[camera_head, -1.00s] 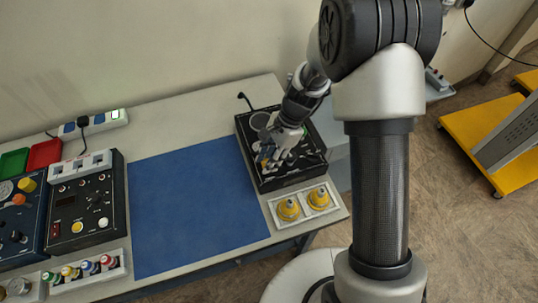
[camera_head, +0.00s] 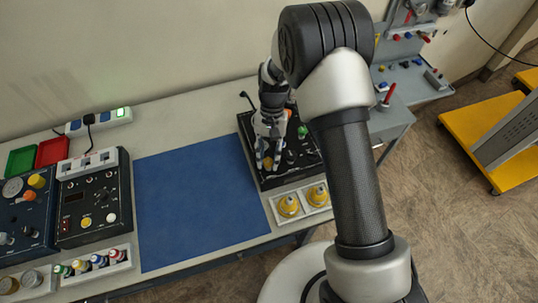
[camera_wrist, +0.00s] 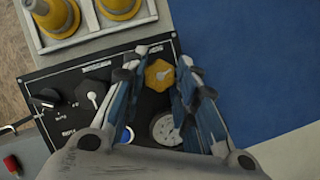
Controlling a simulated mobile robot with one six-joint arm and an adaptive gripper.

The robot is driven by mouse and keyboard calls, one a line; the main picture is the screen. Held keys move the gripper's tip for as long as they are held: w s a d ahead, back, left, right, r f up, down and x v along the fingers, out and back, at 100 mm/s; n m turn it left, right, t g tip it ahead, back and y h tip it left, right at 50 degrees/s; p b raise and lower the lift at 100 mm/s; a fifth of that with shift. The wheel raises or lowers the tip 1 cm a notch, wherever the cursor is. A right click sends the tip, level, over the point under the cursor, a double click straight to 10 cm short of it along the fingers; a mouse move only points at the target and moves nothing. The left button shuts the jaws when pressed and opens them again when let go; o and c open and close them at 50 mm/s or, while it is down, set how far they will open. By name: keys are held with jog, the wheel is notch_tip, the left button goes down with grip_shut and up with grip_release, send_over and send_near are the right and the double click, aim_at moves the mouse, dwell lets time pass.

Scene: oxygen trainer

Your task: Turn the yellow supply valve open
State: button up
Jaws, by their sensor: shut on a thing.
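The yellow supply valve is a faceted yellow knob (camera_wrist: 158,74) on the black panel, seen in the wrist view with a small pale mark on its face. It also shows as a small yellow spot in the head view (camera_head: 267,163). My gripper (camera_head: 267,168) points down at the front left of the black panel box (camera_head: 285,180). In the wrist view, my gripper's fingers (camera_wrist: 163,62) stand on either side of the yellow knob, shut on it. Part of the knob's rim is hidden by the fingers.
A black pointer knob (camera_wrist: 94,92) sits beside the yellow one, with a round gauge (camera_wrist: 166,130) and another black knob (camera_wrist: 47,98) close by. Two yellow cones (camera_head: 289,206) stand in a white tray in front. The blue mat (camera_head: 200,200) left of the box is bare.

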jog(key=shift+a+n+h, duration=0.1)
jog(key=shift+n+h, duration=0.3)
jog(key=shift+n, duration=0.7)
jog(key=o, duration=1)
jog(key=shift+o, duration=0.2)
jog(key=v, duration=1.2)
